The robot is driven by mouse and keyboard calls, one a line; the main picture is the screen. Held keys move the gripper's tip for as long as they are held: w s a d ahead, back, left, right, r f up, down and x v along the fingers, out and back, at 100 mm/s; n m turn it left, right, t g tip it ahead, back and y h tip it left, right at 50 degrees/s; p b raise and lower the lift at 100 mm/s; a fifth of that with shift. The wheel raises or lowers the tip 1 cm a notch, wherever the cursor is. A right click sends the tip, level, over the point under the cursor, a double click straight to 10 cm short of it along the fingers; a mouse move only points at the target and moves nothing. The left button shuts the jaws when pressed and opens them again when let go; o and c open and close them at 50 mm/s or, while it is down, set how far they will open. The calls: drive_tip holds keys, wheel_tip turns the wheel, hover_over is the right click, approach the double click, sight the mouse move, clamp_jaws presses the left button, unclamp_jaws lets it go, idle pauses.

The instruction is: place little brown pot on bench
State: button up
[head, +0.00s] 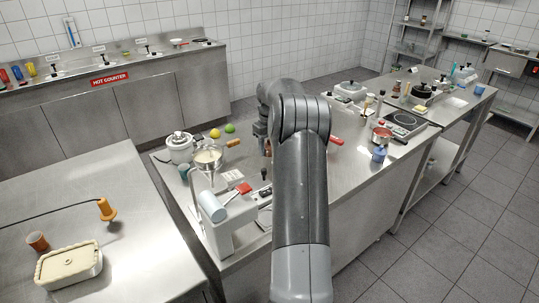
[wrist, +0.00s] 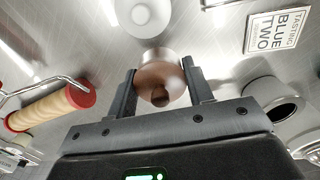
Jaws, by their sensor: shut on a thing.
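My gripper (wrist: 159,70) is shut on the little brown pot (wrist: 158,82), which sits between the two fingers in the wrist view. The pot is round and copper-brown, with a knob-like dark spot facing the camera. In the head view my gripper (head: 262,138) is over the middle steel bench (head: 340,185), and my arm hides most of it and the pot. I cannot tell whether the pot touches the steel below it.

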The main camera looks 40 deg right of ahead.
sight(269, 154)
drive_tip(key=shift+f, duration=1.8)
drive_tip(key=shift+f, duration=0.15)
drive_tip(key=o, duration=1.4)
drive_tip(key=shift+c, duration=0.2)
